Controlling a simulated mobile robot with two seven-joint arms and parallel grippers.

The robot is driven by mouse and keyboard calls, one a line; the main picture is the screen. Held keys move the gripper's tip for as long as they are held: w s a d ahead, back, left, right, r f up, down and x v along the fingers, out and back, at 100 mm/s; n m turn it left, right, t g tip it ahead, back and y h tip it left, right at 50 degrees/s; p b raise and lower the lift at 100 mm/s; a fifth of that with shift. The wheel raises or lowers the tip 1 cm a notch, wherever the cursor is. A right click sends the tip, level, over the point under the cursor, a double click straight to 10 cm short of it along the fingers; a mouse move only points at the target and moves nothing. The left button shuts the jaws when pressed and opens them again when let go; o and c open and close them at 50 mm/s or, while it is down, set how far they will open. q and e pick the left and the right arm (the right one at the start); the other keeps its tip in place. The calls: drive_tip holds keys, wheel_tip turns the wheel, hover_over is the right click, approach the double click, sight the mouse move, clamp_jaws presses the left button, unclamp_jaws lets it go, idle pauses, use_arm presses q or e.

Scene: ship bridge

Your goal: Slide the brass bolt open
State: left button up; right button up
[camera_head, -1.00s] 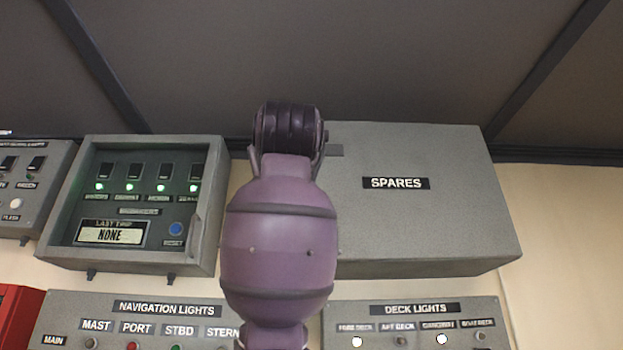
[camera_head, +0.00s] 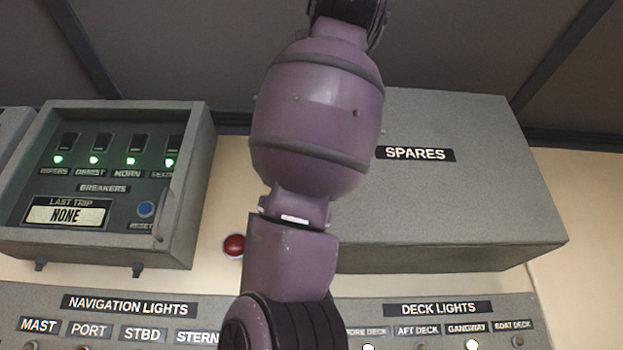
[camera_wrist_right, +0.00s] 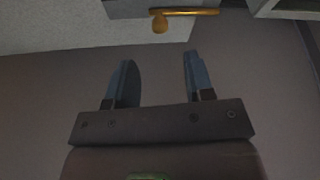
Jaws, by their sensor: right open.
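The brass bolt (camera_wrist_right: 186,12) shows at the top of the right wrist view. It is a thin horizontal golden bar with a rounded knob (camera_wrist_right: 160,24) hanging at its left end. It lies against the edge of a grey box. My right gripper (camera_wrist_right: 157,72) is open and empty, its two bluish fingers pointing towards the bolt. The bolt is beyond the fingertips, and a gap shows between them. In the head view the bolt is not visible. One of my purple arms stands across the middle there and hides part of the grey SPARES box (camera_head: 470,190). My left gripper is not in view.
The breaker box (camera_head: 105,185) with green lights is at the left. A red button (camera_head: 234,246) is on the wall between the boxes. The navigation lights panel (camera_head: 128,305) and deck lights panel (camera_head: 438,309) run along the bottom. The wall right of SPARES is bare.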

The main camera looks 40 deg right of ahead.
drive_tip(key=shift+p+x, duration=1.75)
drive_tip(key=shift+x, duration=3.3)
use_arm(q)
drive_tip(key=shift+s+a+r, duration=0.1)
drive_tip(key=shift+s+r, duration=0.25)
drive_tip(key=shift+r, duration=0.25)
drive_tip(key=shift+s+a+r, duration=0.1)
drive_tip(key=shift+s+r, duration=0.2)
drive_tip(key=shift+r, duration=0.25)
use_arm(e)
drive_tip(key=shift+c, duration=0.9)
clamp_jaws()
